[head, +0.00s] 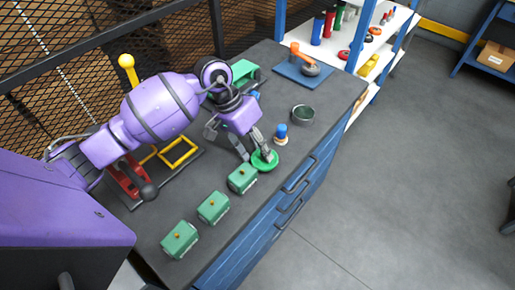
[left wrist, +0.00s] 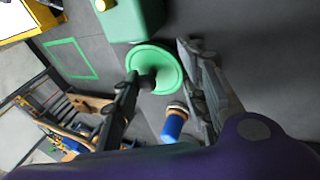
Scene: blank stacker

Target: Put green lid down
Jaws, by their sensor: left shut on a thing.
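The green lid (head: 266,162) is a round disc at the fingertips of my left gripper (head: 257,150). It is low over the dark workbench top (head: 222,258), near its front edge; I cannot tell whether it touches the surface. The left gripper is shut on the lid. A round grey container (head: 302,115), open at the top, stands farther along the bench, apart from the lid. My right gripper is not in view.
A blue-handled tool (head: 281,132) stands close beside the lid. Several green boxes (head: 213,207) line the bench's front side, one very near the lid. An orange-handled item rests on a blue mat (head: 311,76). Blue drawers (head: 255,248) are below; mesh fencing stands behind.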

